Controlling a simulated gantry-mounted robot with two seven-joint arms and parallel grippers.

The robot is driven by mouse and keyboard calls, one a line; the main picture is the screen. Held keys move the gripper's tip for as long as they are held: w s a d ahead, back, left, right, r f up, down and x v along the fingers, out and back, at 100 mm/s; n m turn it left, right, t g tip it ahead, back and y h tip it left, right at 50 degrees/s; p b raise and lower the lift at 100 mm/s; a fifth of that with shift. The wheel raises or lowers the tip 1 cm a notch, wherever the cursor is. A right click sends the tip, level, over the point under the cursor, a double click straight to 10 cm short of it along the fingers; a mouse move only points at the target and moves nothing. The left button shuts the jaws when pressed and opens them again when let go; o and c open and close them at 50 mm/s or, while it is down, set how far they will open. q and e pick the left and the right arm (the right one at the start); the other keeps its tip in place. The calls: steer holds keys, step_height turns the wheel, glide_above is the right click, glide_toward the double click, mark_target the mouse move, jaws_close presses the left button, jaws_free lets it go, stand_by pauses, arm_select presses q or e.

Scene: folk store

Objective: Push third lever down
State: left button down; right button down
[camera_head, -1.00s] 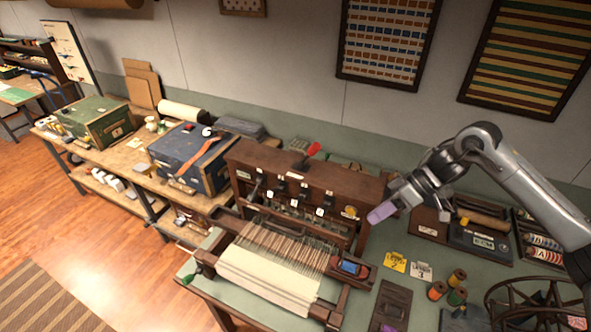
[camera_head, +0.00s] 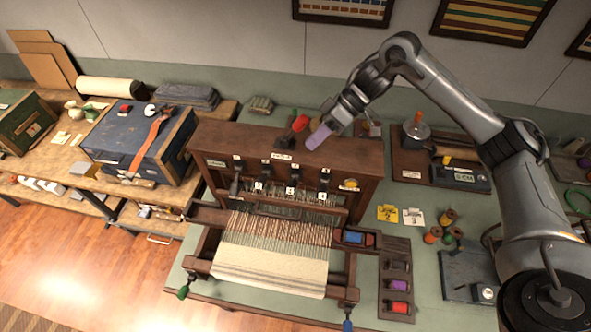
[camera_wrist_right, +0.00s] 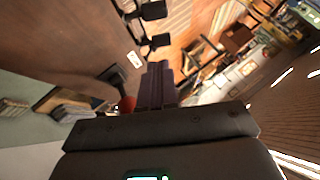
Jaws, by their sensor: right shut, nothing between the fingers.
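The brown wooden loom (camera_head: 225,136) stands on the green table and carries a row of several black levers with white labels on its front. The third lever from the left (camera_head: 294,172) appears raised, much like the second lever (camera_head: 265,170); the leftmost lever (camera_head: 235,186) seems to hang lower. My right gripper (camera_head: 318,138) has purple fingers, shut and empty, above the loom's top board, behind and above the lever row. In the right wrist view its dark fingers (camera_wrist_right: 157,85) lie together, with black levers (camera_wrist_right: 160,41) beyond them. My left gripper is not in view.
A red-handled item (camera_head: 300,123) stands at the loom's top, close beside my right fingers. Cream cloth (camera_head: 268,268) and warp threads spread in front of the levers. A bobbin tray (camera_head: 397,280) and yellow card (camera_head: 387,213) lie to the right.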

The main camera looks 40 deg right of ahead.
mark_target(293, 183)
steer(key=x, duration=0.2)
steer(key=p+x, duration=0.1)
steer(key=x, duration=0.2)
steer(key=s+x, duration=0.1)
steer(key=x, duration=0.2)
steer(key=shift+f, duration=0.4)
steer(key=shift+s+a+f+p, duration=0.15)
steer(key=shift+s+f+p, duration=0.1)
steer(key=shift+f, duration=0.25)
steer(key=shift+s+a+f+p, duration=0.15)
steer(key=shift+f+p, duration=0.05)
steer(key=shift+f, duration=0.3)
